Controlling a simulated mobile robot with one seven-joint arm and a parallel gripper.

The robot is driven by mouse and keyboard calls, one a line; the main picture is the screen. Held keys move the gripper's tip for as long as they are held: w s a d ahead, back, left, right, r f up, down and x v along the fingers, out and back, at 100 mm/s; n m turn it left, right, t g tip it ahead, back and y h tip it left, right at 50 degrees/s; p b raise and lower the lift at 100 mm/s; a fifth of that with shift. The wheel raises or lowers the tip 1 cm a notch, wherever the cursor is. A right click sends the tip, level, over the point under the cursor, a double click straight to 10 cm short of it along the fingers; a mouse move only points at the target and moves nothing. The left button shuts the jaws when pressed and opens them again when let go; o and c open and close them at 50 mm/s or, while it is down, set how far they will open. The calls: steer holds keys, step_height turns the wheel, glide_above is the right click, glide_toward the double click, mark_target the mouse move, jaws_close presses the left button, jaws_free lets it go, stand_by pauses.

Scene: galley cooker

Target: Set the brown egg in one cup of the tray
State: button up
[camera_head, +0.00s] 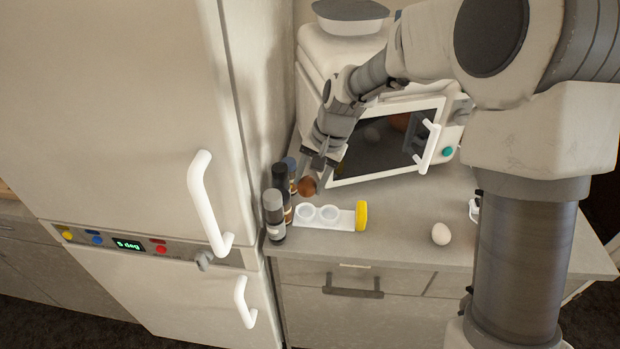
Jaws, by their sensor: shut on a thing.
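The brown egg (308,187) is held in my gripper (313,174), which is shut on it. The egg is just above and behind the left part of the white tray (342,226), close to the bottles. I cannot tell the exact height of the egg over the counter. My gripper's fingers partly cover the egg's top.
Several dark and grey bottles (274,215) stand directly left of the tray. A white egg (441,234) lies farther right on the counter (402,245). A microwave (385,140) stands behind. The fridge (130,130) is at left.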

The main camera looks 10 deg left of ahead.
mark_target(310, 191)
steer(key=shift+f+b, duration=1.05)
steer(key=shift+f, duration=0.7)
steer(key=shift+f+b, duration=1.1)
steer(key=shift+f, duration=0.45)
steer(key=o, duration=0.8)
steer(key=shift+o, duration=0.2)
steer(key=p+v, duration=0.2)
steer(key=v, duration=1.5)
steer(key=s+d+r+n+t+h, duration=0.1)
steer(key=s+d+r+t, duration=0.1)
steer(key=s+d, duration=0.6)
steer(key=s+d+r+n+t+h, duration=0.1)
steer(key=s+d+t+h, duration=0.1)
steer(key=s+d, duration=0.5)
steer(key=s, duration=0.6)
steer(key=shift+s+d+r+n+t, duration=0.3)
steer(key=shift+d+r+n+t, duration=0.05)
steer(key=shift+r+n+t, duration=0.05)
